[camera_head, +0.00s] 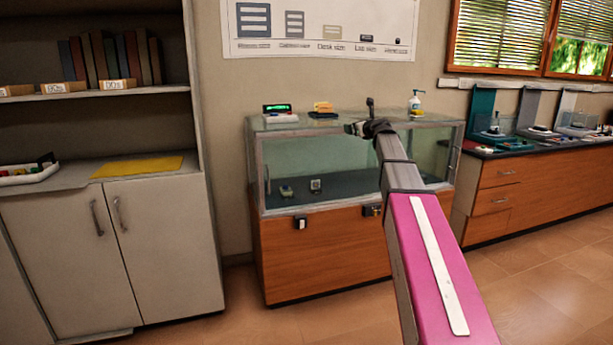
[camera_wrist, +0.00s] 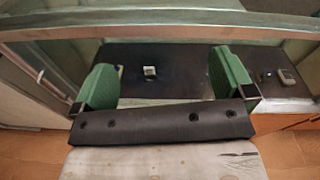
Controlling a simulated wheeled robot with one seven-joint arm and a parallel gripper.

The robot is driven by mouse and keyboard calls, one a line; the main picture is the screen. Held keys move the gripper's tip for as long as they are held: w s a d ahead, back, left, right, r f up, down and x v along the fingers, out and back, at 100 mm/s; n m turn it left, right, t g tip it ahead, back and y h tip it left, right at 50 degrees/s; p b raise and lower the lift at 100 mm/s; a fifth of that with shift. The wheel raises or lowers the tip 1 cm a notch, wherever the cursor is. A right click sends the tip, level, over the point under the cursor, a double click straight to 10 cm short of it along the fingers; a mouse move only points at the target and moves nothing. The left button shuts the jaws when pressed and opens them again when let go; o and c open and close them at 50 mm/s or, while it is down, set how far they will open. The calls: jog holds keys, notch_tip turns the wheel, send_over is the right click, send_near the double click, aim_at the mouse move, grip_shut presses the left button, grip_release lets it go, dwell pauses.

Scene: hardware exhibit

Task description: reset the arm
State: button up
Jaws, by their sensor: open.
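My arm reaches forward from the lower right in the head view, a pink link with a white strip and then a grey link. My gripper (camera_head: 354,129) is at its far end, at about the height of the top of the glass display case (camera_head: 330,205). In the wrist view my gripper (camera_wrist: 165,85) shows two green fingers spread wide apart with nothing held between them. Beyond the fingers, a small pale item (camera_wrist: 150,71) lies on the dark case floor. A small grey device (camera_wrist: 288,77) lies to the right of the right finger.
On the case top stand a device with a green display (camera_head: 278,108), a yellow-orange item (camera_head: 323,108) and a pump bottle (camera_head: 416,103). A shelf cabinet (camera_head: 160,240) stands left. A wooden counter (camera_head: 540,190) with exhibits runs right. Floor shows between case and counter.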

jog(key=s+a+f+n+g, duration=0.25)
jog(key=s+f+n, duration=0.3)
jog(key=f, duration=0.45)
jog(key=s+a+f+n+g+h, duration=0.1)
jog(key=s+f+n+g, duration=0.35)
jog(key=f, duration=0.65)
jog(key=s+a+f+n+g, duration=0.1)
jog(key=s+a+f+n, duration=0.1)
jog(key=s+f+n, duration=0.5)
jog(key=s+d+f+n+g+h, duration=0.1)
jog(key=s+f+n+g+h, duration=0.1)
jog(key=s+f+n, duration=0.4)
jog(key=s+d+f+n+g+h, duration=0.1)
jog(key=s+f+n+g, duration=0.4)
jog(key=s+f, duration=1.1)
jog(key=s+n+h, duration=0.1)
jog(key=s, duration=0.3)
jog(key=shift+s+d+g+h, duration=0.3)
jog(key=shift+s+d, duration=0.05)
jog(key=shift+s, duration=0.05)
